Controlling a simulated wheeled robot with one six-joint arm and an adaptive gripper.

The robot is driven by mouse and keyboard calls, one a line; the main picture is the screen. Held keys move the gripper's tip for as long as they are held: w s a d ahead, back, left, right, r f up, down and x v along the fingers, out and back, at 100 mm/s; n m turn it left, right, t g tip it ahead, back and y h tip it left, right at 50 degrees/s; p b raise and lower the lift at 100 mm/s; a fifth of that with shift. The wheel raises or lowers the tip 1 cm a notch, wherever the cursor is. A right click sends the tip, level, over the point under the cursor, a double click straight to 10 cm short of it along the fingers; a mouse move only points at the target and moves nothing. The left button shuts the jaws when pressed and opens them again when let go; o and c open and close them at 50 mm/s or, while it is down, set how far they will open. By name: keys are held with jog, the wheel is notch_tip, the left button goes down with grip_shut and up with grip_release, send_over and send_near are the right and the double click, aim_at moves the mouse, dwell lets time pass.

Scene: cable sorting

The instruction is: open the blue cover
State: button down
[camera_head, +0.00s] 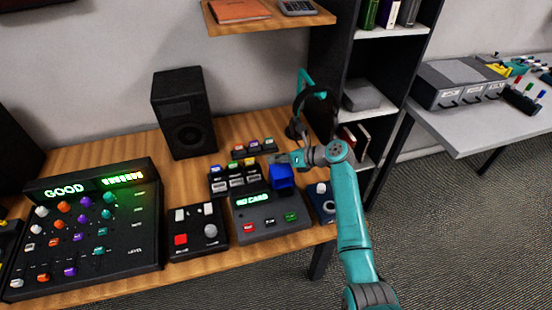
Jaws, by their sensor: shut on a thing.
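The blue cover (282,178) is on the right part of a dark grey device (253,228) that has a lit green display, on the wooden table. The cover looks raised, standing above the device's top, though how far it is opened is hard to tell at this size. My gripper (287,160) reaches in from the right and is shut at the cover's top edge. The fingertips are small and partly merge with the dark device behind.
A black box with two white switches and a red button (198,228) stands left of the device. A large mixer panel reading GOOD (90,235) is farther left. A black speaker (184,112) stands behind.

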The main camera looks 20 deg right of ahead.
jog(key=shift+s+d+f, duration=0.1)
jog(key=shift+s+f, duration=0.1)
jog(key=shift+f, duration=0.25)
jog(key=shift+s+d+f, duration=0.1)
jog(key=shift+s+f, duration=0.1)
jog(key=shift+f, duration=0.2)
jog(key=c, duration=1.1)
grip_release()
jog(key=shift+a, duration=0.25)
jog(key=shift+s+d, duration=0.1)
jog(key=v, duration=0.8)
jog(key=w+r+v, duration=0.1)
jog(key=v, duration=0.3)
jog(key=shift+s+d+r, duration=0.15)
jog(key=shift+d+r, duration=0.05)
jog(key=shift+c, duration=0.2)
